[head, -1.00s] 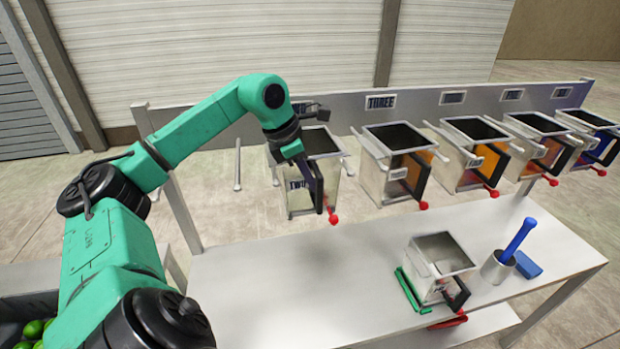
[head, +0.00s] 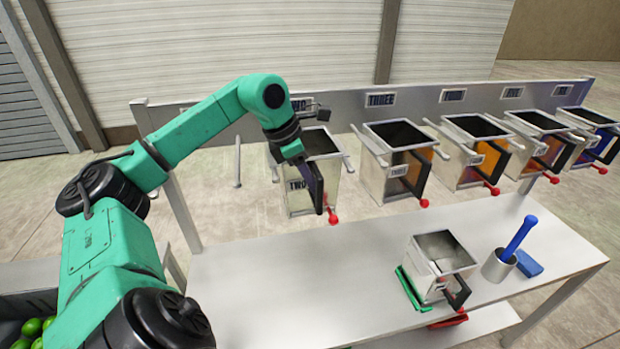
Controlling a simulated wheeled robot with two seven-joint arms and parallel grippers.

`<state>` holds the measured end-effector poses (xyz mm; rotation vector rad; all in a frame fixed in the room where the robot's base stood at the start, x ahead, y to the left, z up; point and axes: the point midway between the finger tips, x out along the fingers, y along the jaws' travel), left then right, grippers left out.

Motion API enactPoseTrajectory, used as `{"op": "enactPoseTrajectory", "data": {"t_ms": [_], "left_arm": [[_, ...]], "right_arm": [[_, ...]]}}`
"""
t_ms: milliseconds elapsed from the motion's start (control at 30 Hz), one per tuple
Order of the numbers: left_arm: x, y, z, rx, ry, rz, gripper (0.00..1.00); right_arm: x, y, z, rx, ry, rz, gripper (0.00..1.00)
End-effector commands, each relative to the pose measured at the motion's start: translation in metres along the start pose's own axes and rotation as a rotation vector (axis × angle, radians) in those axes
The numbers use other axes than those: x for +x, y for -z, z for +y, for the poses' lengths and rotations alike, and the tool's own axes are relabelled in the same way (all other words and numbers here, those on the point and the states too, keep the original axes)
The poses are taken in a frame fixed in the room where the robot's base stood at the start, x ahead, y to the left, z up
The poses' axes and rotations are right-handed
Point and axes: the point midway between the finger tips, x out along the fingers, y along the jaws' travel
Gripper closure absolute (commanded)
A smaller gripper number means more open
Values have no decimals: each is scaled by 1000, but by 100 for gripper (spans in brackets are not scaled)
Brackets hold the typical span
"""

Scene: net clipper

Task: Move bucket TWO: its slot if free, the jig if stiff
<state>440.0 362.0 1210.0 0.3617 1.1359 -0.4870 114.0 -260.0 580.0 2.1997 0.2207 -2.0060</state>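Bucket TWO (head: 298,201) is a pale metal box with an open top, a "TWO" label on its front and a red knob at its lower right. It hangs upright between two rails below the TWO sign (head: 298,105) on the back rail. My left gripper (head: 311,178) is at the bucket's front right, at its dark handle. The fingers blend with the handle, so I cannot tell whether they are closed on it. A similar bucket (head: 428,279) stands on the bench over a green base (head: 409,289), which may be the jig. My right gripper is out of view.
Bucket THREE (head: 372,183) and several more buckets hang in a row to the right. A grey cup (head: 496,268) holds a blue-handled tool (head: 519,238), beside a blue block (head: 529,263). The bench's (head: 290,290) left and middle are clear. Green fruit (head: 33,328) lies at lower left.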

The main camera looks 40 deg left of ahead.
Motion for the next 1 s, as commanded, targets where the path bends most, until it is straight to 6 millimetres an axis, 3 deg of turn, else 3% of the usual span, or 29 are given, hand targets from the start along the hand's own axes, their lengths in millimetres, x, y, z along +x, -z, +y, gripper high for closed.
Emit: {"op": "enactPoseTrajectory", "data": {"t_ms": [133,233,500,600,767,1000], "left_arm": [[-6,0,0,-1,-1,1,60],[-24,0,1,-1,-3,-1,60],[-108,-2,1,-2,-5,0,60],[-130,-1,0,-1,-3,0,60],[-146,0,-1,0,-1,0,60],[-146,0,-1,1,-1,-1,60]], "right_arm": [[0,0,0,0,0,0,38],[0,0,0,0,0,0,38],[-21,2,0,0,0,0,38],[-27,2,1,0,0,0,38],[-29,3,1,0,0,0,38],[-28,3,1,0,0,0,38]]}}
